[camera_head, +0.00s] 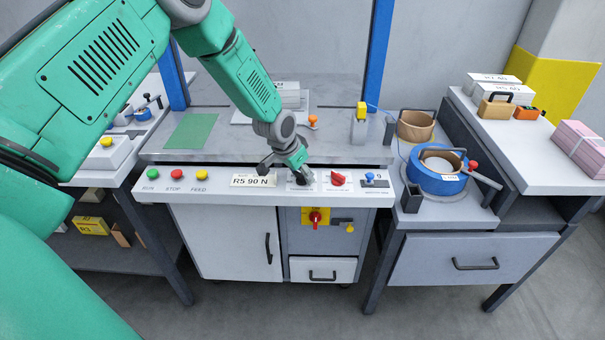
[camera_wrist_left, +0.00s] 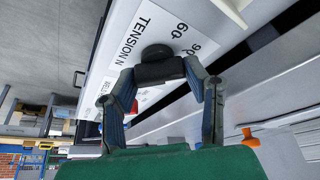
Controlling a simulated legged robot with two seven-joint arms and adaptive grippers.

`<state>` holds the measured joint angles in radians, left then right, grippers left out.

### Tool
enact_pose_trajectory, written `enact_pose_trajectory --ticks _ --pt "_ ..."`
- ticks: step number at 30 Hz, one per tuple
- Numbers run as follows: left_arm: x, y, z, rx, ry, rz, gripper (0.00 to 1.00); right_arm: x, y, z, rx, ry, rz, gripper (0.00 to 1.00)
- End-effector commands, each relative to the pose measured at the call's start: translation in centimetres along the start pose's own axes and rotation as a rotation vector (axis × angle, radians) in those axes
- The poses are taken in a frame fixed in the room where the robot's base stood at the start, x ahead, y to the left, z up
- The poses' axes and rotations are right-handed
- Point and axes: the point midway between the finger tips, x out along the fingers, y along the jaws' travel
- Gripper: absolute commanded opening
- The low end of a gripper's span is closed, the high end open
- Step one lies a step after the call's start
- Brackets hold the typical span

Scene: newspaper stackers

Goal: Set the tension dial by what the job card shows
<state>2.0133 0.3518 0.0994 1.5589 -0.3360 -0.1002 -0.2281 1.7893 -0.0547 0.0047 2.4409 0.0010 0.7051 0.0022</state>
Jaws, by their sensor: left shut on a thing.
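The job card (camera_head: 254,180) stands on the front panel of the bench and reads R5 90 N. My left gripper (camera_head: 301,174) is at the panel just right of the card. In the left wrist view my left gripper (camera_wrist_left: 160,74) is shut on the black tension dial (camera_wrist_left: 157,52), with one finger on each side of its bar. The printed words TENSION N and the marks 60 and 90 show beside the dial. Which mark the dial points to cannot be told. In the head view my gripper mostly covers the dial. My right gripper is out of view.
Left of the card are the green RUN (camera_head: 152,173), red STOP (camera_head: 177,174) and yellow FEED (camera_head: 201,175) buttons. A red knob (camera_head: 338,179) and a blue switch (camera_head: 370,177) sit close to the right of my gripper. A red-and-yellow switch (camera_head: 315,217) is below.

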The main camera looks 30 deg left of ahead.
Motion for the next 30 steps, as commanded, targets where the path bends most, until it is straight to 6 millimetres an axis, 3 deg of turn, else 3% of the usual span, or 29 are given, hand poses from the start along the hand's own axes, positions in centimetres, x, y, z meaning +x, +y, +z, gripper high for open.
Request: enact_pose_trajectory --ticks 8,9,11,23,30 --pt "0.0 -0.2 0.2 0.0 -0.004 -0.002 0.13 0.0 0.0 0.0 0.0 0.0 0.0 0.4" --pt "0.0 -0.2 0.2 0.0 -0.004 -0.002 0.45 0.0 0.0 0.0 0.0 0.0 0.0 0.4" --pt "0.0 -0.2 0.2 0.0 -0.004 -0.002 0.62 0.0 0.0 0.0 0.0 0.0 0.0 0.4" --pt "-0.6 -0.1 0.0 -0.001 -0.001 -0.001 0.62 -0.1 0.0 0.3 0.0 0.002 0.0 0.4" --pt "-5.0 -0.1 -0.1 -0.001 0.002 -0.002 0.62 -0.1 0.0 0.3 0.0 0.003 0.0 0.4"
